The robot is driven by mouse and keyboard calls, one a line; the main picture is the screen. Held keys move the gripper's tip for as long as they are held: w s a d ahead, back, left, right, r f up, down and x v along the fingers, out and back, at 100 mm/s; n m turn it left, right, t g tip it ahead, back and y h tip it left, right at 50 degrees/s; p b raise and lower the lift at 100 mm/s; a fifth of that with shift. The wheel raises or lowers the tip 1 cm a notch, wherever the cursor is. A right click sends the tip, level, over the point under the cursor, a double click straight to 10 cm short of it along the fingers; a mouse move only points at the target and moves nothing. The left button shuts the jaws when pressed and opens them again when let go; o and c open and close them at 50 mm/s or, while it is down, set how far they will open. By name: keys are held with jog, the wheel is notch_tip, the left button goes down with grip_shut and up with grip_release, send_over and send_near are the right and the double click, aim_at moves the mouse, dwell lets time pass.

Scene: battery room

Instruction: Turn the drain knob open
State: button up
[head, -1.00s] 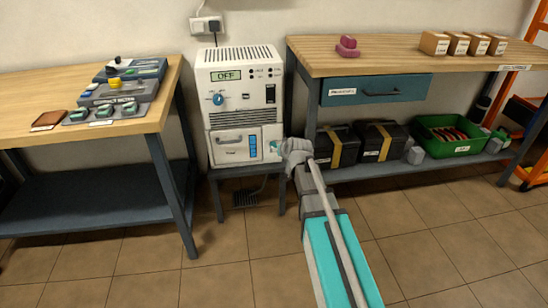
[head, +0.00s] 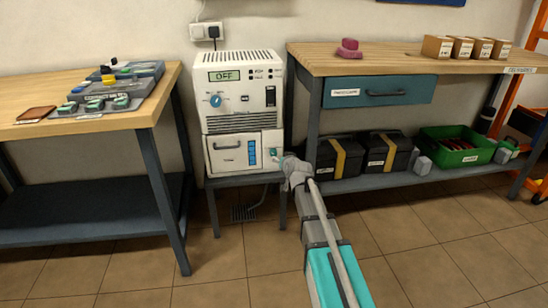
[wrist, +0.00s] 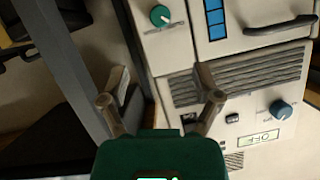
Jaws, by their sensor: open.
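The white machine (head: 242,90) stands on a low dark stand, with a display reading OFF. A round teal-green knob sits low on the right of its front; I take it to be the drain knob. In the wrist view this knob (wrist: 160,15) is at the top, with a pale mark on its face and a slot or strip beside it. In the head view my gripper (head: 284,160) is beside the machine's lower right corner and partly hides that area. In the wrist view my gripper (wrist: 160,86) has its two fingers spread and empty, apart from the knob.
A blue dial (head: 215,100) is higher on the machine, also in the wrist view (wrist: 280,110). A door with a handle (head: 229,146) is beside the knob. The right workbench's leg (head: 310,118) stands close to the machine's right side. A left workbench (head: 150,112) holds devices.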

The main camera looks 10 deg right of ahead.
aim_at(274, 154)
jog(key=shift+w, duration=0.1)
jog(key=b+x, duration=0.5)
jog(key=x, duration=0.8)
jog(key=shift+w+f, duration=0.2)
jog(key=shift+w, duration=0.1)
grip_shut()
dwell(0.4)
